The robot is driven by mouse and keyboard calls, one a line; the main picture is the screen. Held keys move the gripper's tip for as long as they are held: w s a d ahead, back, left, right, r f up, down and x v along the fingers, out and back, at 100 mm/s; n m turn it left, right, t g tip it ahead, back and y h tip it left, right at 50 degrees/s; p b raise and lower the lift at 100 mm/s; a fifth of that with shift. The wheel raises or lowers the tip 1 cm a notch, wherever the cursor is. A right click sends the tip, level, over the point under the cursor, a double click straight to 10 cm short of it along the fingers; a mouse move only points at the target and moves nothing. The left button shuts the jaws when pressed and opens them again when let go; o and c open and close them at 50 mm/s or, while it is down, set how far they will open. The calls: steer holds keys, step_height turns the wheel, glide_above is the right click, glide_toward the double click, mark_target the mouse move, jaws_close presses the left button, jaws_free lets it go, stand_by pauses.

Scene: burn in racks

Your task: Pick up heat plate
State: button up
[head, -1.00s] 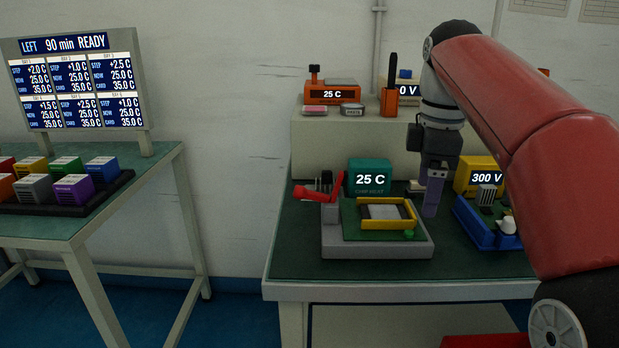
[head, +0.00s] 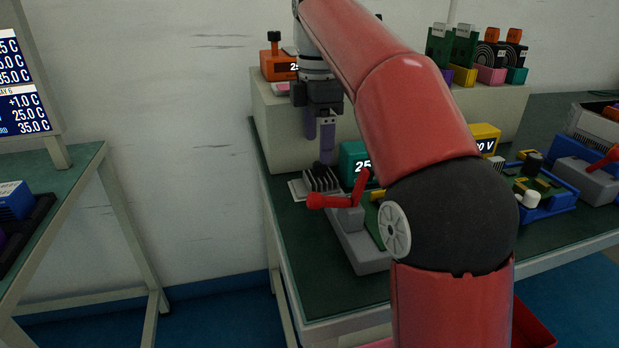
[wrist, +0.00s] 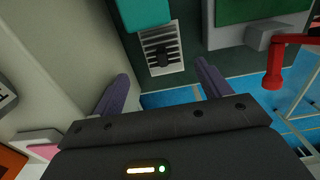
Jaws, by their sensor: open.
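What looks like the heat plate is a finned grey block with a dark knob on top (head: 321,181). It lies on a pale flat piece at the table's left edge, beside the teal 25 C box (head: 353,160). In the wrist view the finned block (wrist: 153,42) is at upper middle, its knob just beyond the fingertips. My gripper (head: 319,145) points down above it with purple fingers. In the wrist view my gripper (wrist: 161,72) is open, with nothing between the fingers.
A grey fixture with a red lever (head: 345,200) stands just in front of the block, partly hidden by my arm. A cream raised shelf (head: 275,125) is behind. The green tabletop (head: 315,270) is clear at the front left.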

mark_target(315, 162)
steer(key=f, duration=0.2)
steer(key=f+b, duration=0.1)
steer(key=f, duration=0.3)
steer(key=shift+s+a+f+b, duration=0.25)
steer(key=shift+s+f+b, duration=0.05)
steer(key=shift+b, duration=0.1)
steer(key=c, duration=1.2)
steer(key=shift+o, duration=0.2)
steer(key=shift+r, duration=0.15)
step_height(315, 162, up, 10)
steer(key=shift+f+p, duration=0.1)
steer(key=shift+p, duration=0.85)
